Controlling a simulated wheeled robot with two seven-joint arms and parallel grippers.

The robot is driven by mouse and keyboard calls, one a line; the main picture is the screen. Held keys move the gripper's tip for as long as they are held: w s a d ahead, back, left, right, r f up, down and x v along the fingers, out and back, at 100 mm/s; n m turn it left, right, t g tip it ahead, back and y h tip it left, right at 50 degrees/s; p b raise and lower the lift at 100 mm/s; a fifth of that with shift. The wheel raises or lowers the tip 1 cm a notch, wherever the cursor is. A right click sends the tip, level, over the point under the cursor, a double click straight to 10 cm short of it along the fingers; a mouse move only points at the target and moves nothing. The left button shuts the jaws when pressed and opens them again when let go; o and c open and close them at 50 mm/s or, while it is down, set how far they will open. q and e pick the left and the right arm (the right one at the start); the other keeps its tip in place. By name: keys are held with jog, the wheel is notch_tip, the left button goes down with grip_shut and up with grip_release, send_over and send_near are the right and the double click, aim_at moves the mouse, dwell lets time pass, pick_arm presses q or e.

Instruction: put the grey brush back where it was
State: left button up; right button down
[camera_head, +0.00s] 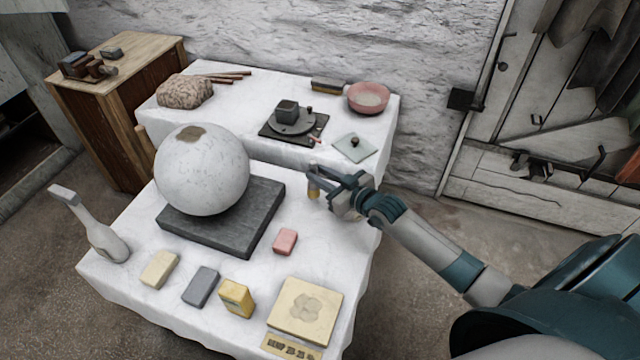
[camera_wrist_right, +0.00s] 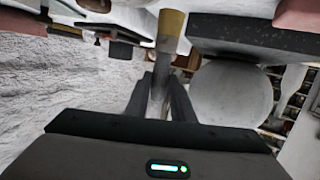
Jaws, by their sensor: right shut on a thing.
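My right gripper (camera_head: 318,178) is over the right rear of the front table, beside the dark slab. It is shut on a slim brush (camera_head: 314,191) with a yellowish end pointing down. In the right wrist view the brush (camera_wrist_right: 171,32) shows a grey shaft between the fingers (camera_wrist_right: 166,82) and a broad tan-yellow end beyond them. Whether its tip touches the cloth I cannot tell. No empty holder or mark for the brush can be made out. My left gripper is not in view.
A plaster sphere (camera_head: 202,170) rests on a dark slab (camera_head: 225,225). A pink block (camera_head: 285,241), several other blocks, a cream tile (camera_head: 305,311) and a pale bottle-like object (camera_head: 104,240) stand on the front table. The rear table holds a turntable (camera_head: 292,124) and pink bowl (camera_head: 368,98).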

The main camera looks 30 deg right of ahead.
notch_tip(320, 180, down, 4)
jog(key=c, duration=1.6)
grip_release()
jog(key=shift+c, duration=0.2)
jog(key=shift+o, duration=0.5)
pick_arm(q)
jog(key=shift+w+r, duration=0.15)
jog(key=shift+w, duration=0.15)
pick_arm(e)
jog(key=v, duration=1.2)
